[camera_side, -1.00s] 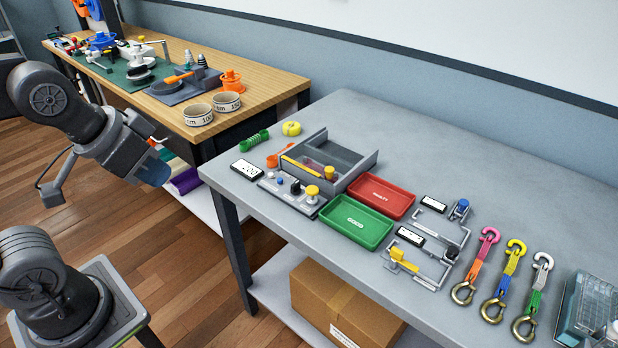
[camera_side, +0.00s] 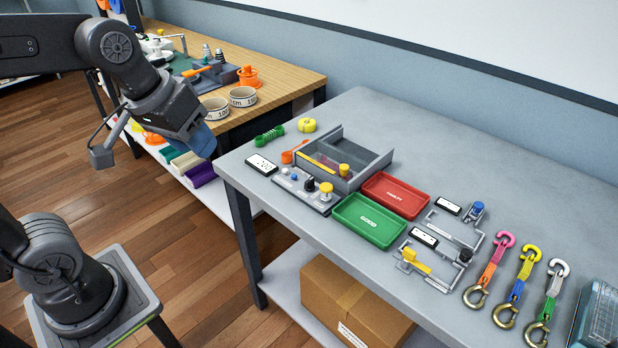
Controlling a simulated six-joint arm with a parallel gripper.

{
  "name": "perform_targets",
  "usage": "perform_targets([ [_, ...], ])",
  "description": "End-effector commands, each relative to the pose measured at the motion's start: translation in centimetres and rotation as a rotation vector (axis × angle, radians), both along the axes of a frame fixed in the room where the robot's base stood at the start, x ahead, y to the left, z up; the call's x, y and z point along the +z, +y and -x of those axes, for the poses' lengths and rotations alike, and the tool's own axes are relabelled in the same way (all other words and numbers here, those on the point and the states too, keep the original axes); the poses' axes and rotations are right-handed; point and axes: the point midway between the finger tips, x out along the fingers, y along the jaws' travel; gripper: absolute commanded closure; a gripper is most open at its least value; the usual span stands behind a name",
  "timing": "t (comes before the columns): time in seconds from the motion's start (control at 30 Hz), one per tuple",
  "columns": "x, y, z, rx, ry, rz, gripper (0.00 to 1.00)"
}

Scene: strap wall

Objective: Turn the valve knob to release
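A control panel (camera_side: 294,182) on the grey table carries a black knob (camera_side: 310,183), small blue buttons and a yellow knob (camera_side: 326,190). Two metal fixtures stand further right, one with a blue knob (camera_side: 477,209), the other with a black knob (camera_side: 465,256) and a yellow lever (camera_side: 415,262). I cannot tell which of these is the valve knob. My gripper (camera_side: 203,141) hangs in the air left of the grey table, apart from all knobs. Its blue-grey end points down and right. Its fingers are too unclear to show whether it is open.
A green tray (camera_side: 338,217) and a red tray (camera_side: 424,212) lie beside the panel, with a grey divided box (camera_side: 385,166) behind. Several straps with hooks (camera_side: 485,269) lie at the right. A wooden bench (camera_side: 300,82) stands behind my arm. The table's back is clear.

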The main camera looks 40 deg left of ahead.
Motion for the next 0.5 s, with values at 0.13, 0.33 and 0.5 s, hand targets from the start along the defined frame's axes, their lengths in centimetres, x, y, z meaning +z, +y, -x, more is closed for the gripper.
perform_targets([
  [0.13, 0.4, 0.5, -5.6, 0.233, 0.118, 0.139, 0.46],
  [0.33, -1.0, 1.7, -13.0, 0.553, 0.272, 0.303, 0.45],
  [0.5, -4.1, 3.3, -19.0, 0.829, 0.412, 0.423, 0.45],
])
